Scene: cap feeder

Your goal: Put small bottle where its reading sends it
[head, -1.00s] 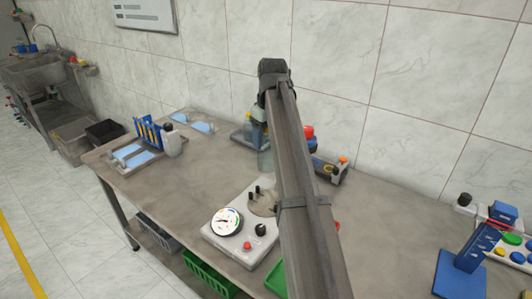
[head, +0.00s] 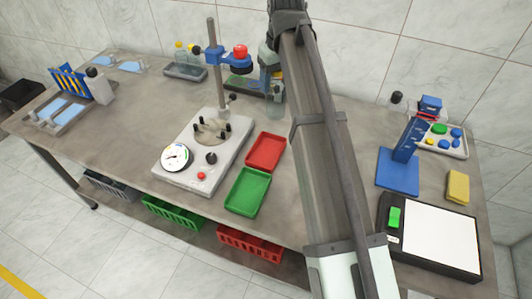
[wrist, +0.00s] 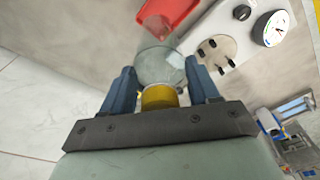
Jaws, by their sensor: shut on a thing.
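The small bottle (wrist: 160,65) is clear with a yellow cap (wrist: 160,97). In the wrist view my gripper (wrist: 160,86) is shut on it, with one blue finger on each side. In the head view the bottle (head: 276,100) hangs below my gripper (head: 268,80), partly hidden by my arm, and seems to be above the table. The capping device (head: 225,155) stands to its left, with a round pegged holder (head: 211,131) and a dial (head: 175,158). The dial's needle is too small to read. A red tray (head: 284,141) and a green tray (head: 266,178) lie beside the device.
Grey, green (head: 172,216) and red (head: 250,245) bins sit below the table's front edge. At the back left stands a tray of bottles (head: 186,72). A blue stand (head: 398,172), yellow sponge (head: 458,187) and black-framed white pad (head: 440,242) are at right.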

